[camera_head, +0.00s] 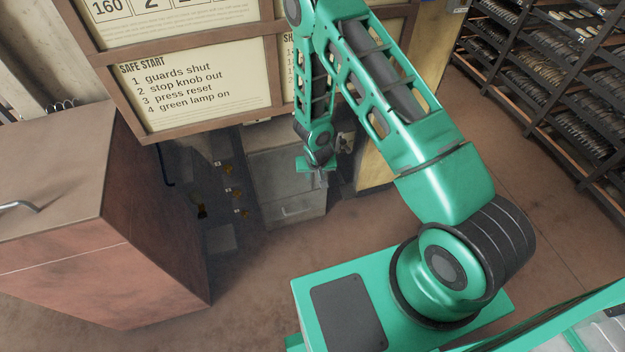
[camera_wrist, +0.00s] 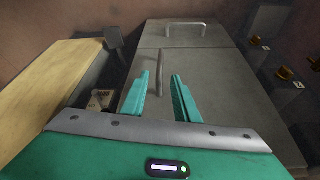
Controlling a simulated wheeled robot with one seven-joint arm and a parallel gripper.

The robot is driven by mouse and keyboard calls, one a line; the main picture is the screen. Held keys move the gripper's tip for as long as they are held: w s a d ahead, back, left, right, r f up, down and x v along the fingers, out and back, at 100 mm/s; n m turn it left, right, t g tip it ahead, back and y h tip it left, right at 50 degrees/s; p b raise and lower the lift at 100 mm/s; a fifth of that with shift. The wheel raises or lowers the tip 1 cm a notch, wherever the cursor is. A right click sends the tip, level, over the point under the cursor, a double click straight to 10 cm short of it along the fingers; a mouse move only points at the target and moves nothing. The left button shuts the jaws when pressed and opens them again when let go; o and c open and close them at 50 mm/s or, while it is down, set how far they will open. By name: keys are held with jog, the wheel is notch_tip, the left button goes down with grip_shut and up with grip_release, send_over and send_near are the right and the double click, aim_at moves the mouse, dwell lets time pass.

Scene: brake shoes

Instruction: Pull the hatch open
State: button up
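The hatch looks like the upper grey panel of a low grey cabinet (camera_head: 285,172); it appears shut. In the wrist view this panel (camera_wrist: 215,80) fills the middle and carries a straight grey bar handle (camera_wrist: 161,72) near its left side. My gripper (camera_head: 322,180) is at the right side of the cabinet front in the head view. In the wrist view my gripper (camera_wrist: 161,85) has its two teal fingers apart, with the bar handle in line between them and a little beyond. I cannot tell whether the fingers touch it.
A second panel with a U-shaped handle (camera_wrist: 186,27) lies beyond the hatch. Yellow-brown knobs (camera_wrist: 285,73) stand to its right. A pale wooden board (camera_wrist: 45,90) lies left. A large brown cabinet (camera_head: 150,230) stands left, a sign board (camera_head: 190,90) hangs above, and racks (camera_head: 550,90) stand right.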

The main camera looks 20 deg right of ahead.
aim_at(313, 178)
jog(key=x, duration=0.8)
jog(key=shift+d+f, duration=0.1)
jog(key=shift+f, duration=0.1)
grip_shut()
